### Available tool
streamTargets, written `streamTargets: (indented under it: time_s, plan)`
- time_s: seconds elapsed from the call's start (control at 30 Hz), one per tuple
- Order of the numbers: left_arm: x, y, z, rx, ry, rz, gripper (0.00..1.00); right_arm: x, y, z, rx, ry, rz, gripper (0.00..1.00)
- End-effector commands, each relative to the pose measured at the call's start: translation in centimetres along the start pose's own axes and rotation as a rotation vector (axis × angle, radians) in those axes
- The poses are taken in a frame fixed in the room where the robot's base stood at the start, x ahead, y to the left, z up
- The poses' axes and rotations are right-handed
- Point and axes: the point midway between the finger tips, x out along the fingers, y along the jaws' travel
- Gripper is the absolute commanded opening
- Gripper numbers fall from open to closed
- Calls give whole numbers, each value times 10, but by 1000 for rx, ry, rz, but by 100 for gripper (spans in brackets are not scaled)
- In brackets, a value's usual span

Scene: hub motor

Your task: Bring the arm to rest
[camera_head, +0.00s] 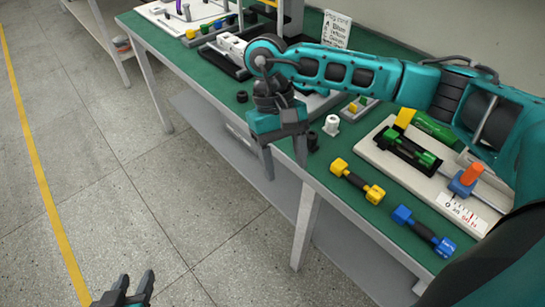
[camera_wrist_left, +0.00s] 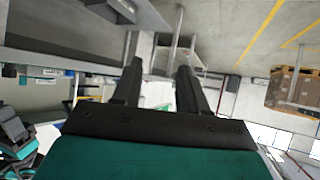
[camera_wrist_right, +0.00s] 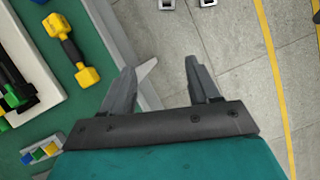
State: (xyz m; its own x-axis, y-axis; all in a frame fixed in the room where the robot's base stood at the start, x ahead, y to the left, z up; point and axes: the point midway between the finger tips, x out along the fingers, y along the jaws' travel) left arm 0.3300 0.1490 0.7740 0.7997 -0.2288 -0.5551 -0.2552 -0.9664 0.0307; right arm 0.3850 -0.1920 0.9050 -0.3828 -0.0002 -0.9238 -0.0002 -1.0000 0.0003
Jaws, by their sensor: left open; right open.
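My right arm (camera_head: 350,75) reaches in from the right over the green table (camera_head: 385,75). Its right gripper (camera_head: 285,170) points down at the table's front edge, with its fingers apart and nothing between them. In the right wrist view the same open gripper (camera_wrist_right: 161,70) shows floor and the table edge beyond its tips. My left gripper (camera_head: 128,288) is low at the bottom left, over the floor and away from the table. In the left wrist view its fingers (camera_wrist_left: 160,68) are apart and empty.
Close to the right gripper are a white spool-like part (camera_head: 331,125) and a dark part (camera_head: 312,141). A yellow dumbbell-shaped part (camera_head: 357,181), a blue one (camera_head: 423,231) and a white board (camera_head: 374,158) with a fixture lie to the right. The floor (camera_head: 130,190) at left is clear.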

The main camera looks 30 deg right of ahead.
Motion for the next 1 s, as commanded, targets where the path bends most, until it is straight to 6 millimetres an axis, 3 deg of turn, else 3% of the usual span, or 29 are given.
streamTargets:
  time_s: [0.37,0.47,0.57,0.67,0.7,0.8,0.9,1.0]
  plan:
    - [0,0,0,0,0,0,43,1,-2,0,1,-2,-6,61]
    - [0,0,1,0,-1,-2,43,9,-19,5,19,-26,-74,61]
    - [1,-2,4,1,-2,-5,43,23,-62,19,85,-100,-253,61]
    - [1,-4,8,1,-4,-11,43,29,-125,45,234,-274,-534,61]
    - [2,-5,10,2,-5,-13,43,24,-150,56,314,-371,-650,61]
    - [2,-7,14,3,-6,-20,43,0,-197,74,540,-660,-911,61]
    - [3,-10,18,5,-7,-26,43,-32,-222,78,793,-1017,-1116,61]
    - [3,-12,22,6,-9,-33,43,-61,-224,64,1055,-1434,-1255,61]
